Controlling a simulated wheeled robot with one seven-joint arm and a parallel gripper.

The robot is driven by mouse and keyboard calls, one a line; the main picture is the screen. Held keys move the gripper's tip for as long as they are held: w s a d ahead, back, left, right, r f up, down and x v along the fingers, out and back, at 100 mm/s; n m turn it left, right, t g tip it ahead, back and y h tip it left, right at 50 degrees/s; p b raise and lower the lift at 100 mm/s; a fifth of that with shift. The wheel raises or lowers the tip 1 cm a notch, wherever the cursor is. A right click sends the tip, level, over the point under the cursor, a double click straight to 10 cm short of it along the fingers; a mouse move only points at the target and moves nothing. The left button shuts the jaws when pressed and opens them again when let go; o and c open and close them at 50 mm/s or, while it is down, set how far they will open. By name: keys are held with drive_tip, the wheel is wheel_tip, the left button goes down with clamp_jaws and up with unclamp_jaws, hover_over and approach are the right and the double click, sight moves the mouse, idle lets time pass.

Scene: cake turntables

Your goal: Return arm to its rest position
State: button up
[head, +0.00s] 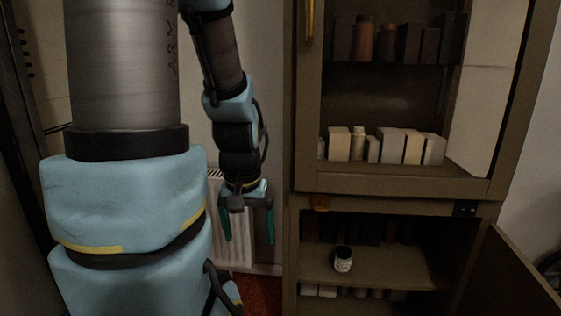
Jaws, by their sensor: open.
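My gripper (247,222) hangs pointing down in the middle of the head view, left of the cabinet. Its two teal fingers are apart, with nothing between them. My arm, blue and grey, fills the left of the view and bends down to the gripper. The gripper appears clear of the cabinet's front frame.
A brown cabinet (400,184) stands at the right, with boxes (390,145) and bottles on its upper shelves. A small dark jar (343,259) stands on a lower shelf. The lower door (512,272) is open. A white radiator (237,255) is behind my gripper.

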wheel_tip(320, 180, up, 26)
drive_tip(key=p, duration=2.3)
drive_tip(key=shift+f, duration=0.2)
drive_tip(key=shift+c, duration=0.4)
